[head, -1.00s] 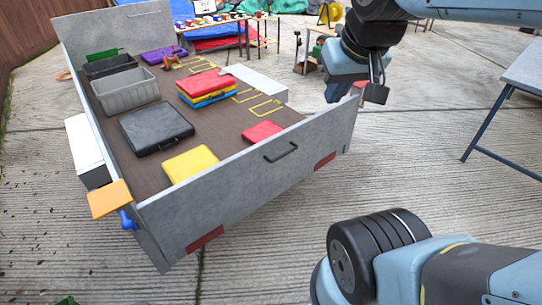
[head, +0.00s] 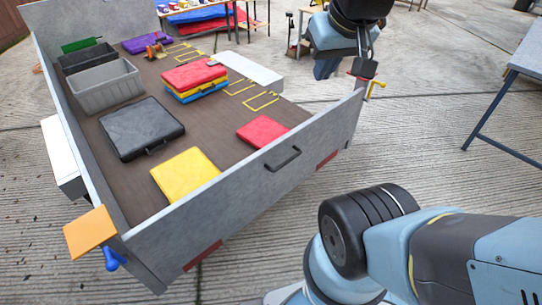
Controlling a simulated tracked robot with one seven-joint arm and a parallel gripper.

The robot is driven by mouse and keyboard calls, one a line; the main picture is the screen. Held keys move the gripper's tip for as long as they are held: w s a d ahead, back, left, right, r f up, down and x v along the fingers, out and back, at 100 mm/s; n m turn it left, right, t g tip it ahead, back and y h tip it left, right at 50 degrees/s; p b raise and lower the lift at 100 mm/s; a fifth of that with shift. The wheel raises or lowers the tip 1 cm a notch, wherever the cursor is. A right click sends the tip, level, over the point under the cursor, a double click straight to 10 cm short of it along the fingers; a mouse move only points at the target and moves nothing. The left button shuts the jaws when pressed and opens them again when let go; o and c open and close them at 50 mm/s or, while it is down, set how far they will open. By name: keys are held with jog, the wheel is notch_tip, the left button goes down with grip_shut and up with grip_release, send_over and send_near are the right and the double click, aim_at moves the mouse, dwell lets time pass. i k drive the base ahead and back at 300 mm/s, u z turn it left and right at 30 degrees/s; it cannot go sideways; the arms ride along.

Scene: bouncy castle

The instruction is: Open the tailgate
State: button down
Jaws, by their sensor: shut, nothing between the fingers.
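The tailgate (head: 235,205) is a grey panel closing the near end of a trailer. It stands upright, with a dark handle (head: 283,160) at its middle. A blue latch lever (head: 113,259) hangs at its left corner, beside an orange plate (head: 90,233). A yellow lever (head: 378,88) sticks out at its right corner. My gripper (head: 364,70) is shut and empty, pointing down just above that right corner. It overlaps the corner in the picture; I cannot tell whether it touches.
The trailer bed (head: 215,148) holds a black case (head: 141,127), yellow case (head: 185,174), red case (head: 262,131), stacked cases (head: 194,78) and grey crate (head: 106,86). A grey table (head: 525,58) stands at right. The paving before the tailgate is largely clear.

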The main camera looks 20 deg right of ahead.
aim_at(171, 239)
jog(key=z, duration=0.05)
jog(key=i, duration=0.3)
jog(key=z, duration=0.2)
jog(key=k, duration=1.6)
jog(key=u, duration=0.5)
jog(key=i, duration=1)
jog(key=z, duration=0.05)
